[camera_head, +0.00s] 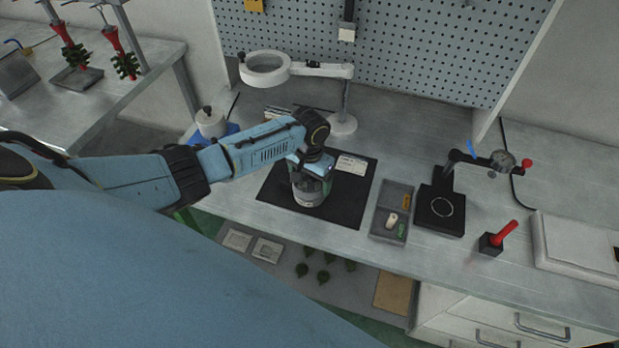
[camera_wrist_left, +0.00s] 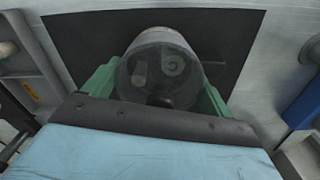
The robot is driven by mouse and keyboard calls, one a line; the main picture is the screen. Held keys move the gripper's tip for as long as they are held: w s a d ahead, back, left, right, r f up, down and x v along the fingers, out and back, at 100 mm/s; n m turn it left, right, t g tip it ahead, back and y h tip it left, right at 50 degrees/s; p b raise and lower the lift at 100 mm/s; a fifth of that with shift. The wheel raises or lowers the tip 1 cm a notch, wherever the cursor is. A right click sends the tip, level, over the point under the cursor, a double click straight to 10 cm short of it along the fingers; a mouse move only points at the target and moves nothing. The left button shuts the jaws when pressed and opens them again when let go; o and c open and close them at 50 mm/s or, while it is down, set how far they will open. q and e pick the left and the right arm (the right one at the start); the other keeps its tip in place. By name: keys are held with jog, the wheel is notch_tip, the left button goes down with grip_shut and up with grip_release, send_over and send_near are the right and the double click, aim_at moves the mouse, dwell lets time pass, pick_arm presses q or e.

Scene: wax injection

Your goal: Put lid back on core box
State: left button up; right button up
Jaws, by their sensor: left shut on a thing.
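The core box (camera_head: 308,200) is a round grey container standing on the black mat (camera_head: 268,196) of the middle bench. My left gripper (camera_head: 314,172) reaches down over it from above, hiding part of it. In the left wrist view its green fingers (camera_wrist_left: 160,88) lie on both sides of the round, see-through grey lid (camera_wrist_left: 160,60), and it is shut on this lid. Pale shapes show through the lid. The lid is at or just over the top of the box; I cannot tell whether it is seated. My right gripper is not in view.
A magnifier lamp (camera_head: 266,68) stands behind the mat. A grey tray (camera_head: 388,224), a black stand (camera_head: 441,209) and a red-handled tool (camera_head: 503,237) are to the right. A white label card (camera_head: 351,165) lies on the mat. A pegboard (camera_head: 400,45) closes the back.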

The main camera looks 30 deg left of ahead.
pick_arm(q)
jog(key=shift+p, duration=0.3)
dwell(0.4)
dwell(0.3)
jog(key=o, duration=0.9)
jog(key=shift+c, duration=0.2)
jog(key=shift+r+p, duration=3.5)
jog(key=shift+p, duration=0.45)
